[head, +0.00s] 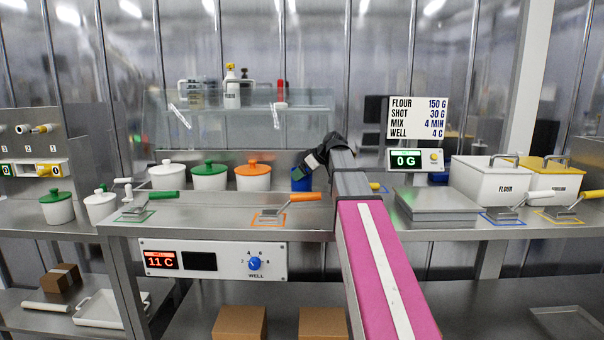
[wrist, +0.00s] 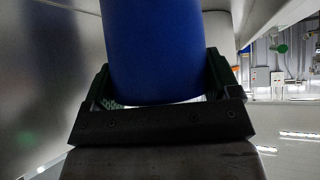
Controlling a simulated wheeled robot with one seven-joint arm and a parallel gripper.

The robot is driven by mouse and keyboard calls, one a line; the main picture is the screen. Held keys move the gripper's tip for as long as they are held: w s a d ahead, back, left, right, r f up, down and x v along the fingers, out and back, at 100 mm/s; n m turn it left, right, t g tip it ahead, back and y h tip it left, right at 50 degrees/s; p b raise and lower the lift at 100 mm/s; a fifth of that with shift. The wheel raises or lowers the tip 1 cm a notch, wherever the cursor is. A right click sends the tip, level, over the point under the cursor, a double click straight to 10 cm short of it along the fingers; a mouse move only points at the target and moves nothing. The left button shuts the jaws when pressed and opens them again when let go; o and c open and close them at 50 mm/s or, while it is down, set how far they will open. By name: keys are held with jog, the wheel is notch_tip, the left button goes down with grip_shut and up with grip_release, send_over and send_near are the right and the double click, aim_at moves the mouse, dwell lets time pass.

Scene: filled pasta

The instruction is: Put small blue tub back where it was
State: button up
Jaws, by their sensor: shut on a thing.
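The small blue tub (head: 299,184) is at the back of the middle counter, right of the orange-lidded pot. In the wrist view the blue tub (wrist: 155,50) fills the space between the two dark green fingers. My gripper (head: 308,171) is shut on it, with a finger on each side; the gripper also shows in the wrist view (wrist: 160,82). My arm reaches in from the right and hides part of the tub. I cannot tell whether the tub's base touches the counter.
White (head: 167,176), green-lidded (head: 209,177) and orange-lidded (head: 253,176) pots stand left of the tub. An orange-handled tool (head: 290,199) lies in front. A scale display (head: 415,160), steel tray (head: 437,204) and flour bin (head: 490,182) are to the right. A glass-fronted shelf (head: 300,113) is above.

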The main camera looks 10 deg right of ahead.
jog(key=o, duration=1)
jog(key=shift+o, duration=0.2)
jog(key=v, duration=1.2)
